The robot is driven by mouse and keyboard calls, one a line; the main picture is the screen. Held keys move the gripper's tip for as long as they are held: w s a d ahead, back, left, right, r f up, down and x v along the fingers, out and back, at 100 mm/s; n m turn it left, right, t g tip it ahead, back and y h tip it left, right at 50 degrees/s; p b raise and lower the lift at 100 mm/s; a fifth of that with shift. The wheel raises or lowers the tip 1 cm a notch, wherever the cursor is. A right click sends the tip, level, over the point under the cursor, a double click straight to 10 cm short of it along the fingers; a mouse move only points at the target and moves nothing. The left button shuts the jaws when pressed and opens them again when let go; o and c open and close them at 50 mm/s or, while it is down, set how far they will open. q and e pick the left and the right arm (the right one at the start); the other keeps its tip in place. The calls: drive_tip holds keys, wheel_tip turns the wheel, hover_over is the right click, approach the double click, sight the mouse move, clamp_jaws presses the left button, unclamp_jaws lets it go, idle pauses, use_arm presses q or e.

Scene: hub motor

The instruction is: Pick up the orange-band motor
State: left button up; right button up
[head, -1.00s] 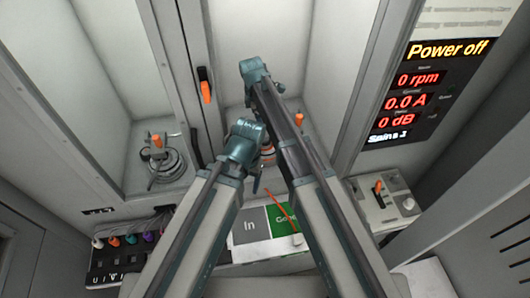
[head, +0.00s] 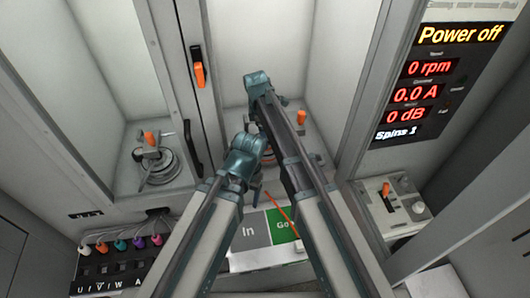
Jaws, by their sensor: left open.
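The orange-band motor (head: 268,158) shows only as a small orange and pale patch between my two arms, in the middle bay. My arms hide most of it. My left gripper (head: 258,179) is just below the motor in the picture, small and partly hidden by my left arm. It is open, and I see nothing held in it. Whether it touches the motor is not clear. My right arm crosses in front of the middle bay, and its gripper is not visible.
A fixture with an orange handle (head: 150,138) stands in the left bay. An In/Go sign (head: 250,235) lies below the middle bay. The display (head: 430,90) at right reads "Power off". A switch box (head: 392,205) and a row of coloured plugs (head: 120,243) flank my arms.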

drive_tip(key=shift+f, duration=0.1)
clamp_jaws()
idle(0.4)
